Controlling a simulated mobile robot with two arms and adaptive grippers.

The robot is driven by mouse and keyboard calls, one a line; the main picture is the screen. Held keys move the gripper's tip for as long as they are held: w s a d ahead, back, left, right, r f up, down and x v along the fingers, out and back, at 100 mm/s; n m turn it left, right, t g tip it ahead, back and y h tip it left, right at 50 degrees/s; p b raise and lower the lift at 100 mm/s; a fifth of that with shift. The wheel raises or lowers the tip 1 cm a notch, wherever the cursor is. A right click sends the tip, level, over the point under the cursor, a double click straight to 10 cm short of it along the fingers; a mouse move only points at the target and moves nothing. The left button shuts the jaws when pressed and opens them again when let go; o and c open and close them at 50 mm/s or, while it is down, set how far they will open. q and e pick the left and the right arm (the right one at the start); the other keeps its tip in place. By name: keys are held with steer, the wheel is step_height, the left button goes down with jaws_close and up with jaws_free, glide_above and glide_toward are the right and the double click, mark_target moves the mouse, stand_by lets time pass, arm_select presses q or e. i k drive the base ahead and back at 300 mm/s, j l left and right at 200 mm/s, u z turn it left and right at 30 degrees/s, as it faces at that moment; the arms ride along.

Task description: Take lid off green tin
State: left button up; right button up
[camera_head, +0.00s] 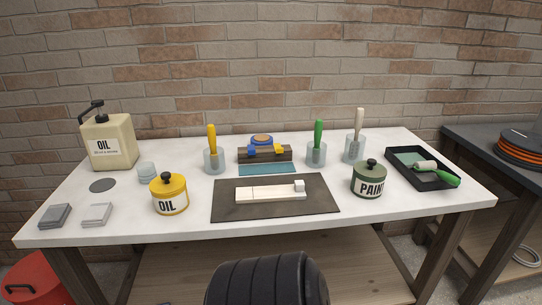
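The green tin (369,184) labelled "PAINT" stands upright on the right part of the white table. Its dark lid (371,167) with a round black knob (371,162) sits on top of it. Neither my left nor my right gripper shows in the head view.
A yellow "OIL" tin (169,197) with a black knob stands at left on the white table (330,223). A dark mat (230,209) lies left of the green tin, and a black paint tray (407,174) lies to its right. Glass jars with brushes (354,150) stand behind.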

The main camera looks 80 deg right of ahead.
mark_target(369, 168)
steer(key=z, duration=3.45)
steer(key=i+z, duration=0.1)
steer(key=i, duration=0.15)
steer(key=l, duration=0.05)
